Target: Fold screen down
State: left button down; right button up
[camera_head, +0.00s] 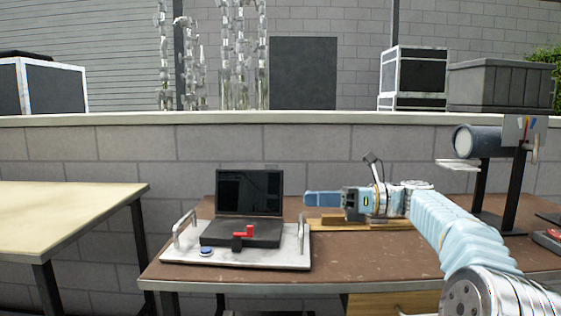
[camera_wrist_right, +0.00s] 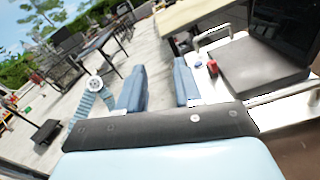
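A dark screen (camera_head: 249,191) stands upright at the back of a dark flat base (camera_head: 255,239), like an open laptop. The base sits on a white tray (camera_head: 270,260) with metal side handles. A red part (camera_head: 243,232) is at the base's front edge. My right gripper (camera_head: 308,199) is just right of the screen, pointing left, apart from it. In the right wrist view its two blue fingers (camera_wrist_right: 159,68) are apart with nothing between them. The screen (camera_wrist_right: 292,25) and base (camera_wrist_right: 262,70) show there at the upper right. My left gripper is not in view.
The brown table (camera_head: 390,262) holds the tray. A wooden board (camera_head: 345,224) lies below my right gripper. A cylindrical device (camera_head: 478,141) on a black stand is at the right. A blue button (camera_head: 206,251) is on the tray. A pale table (camera_head: 60,215) stands at the left.

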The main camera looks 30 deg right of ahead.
aim_at(238, 192)
jog(key=i+l, duration=0.75)
jog(key=l, duration=0.2)
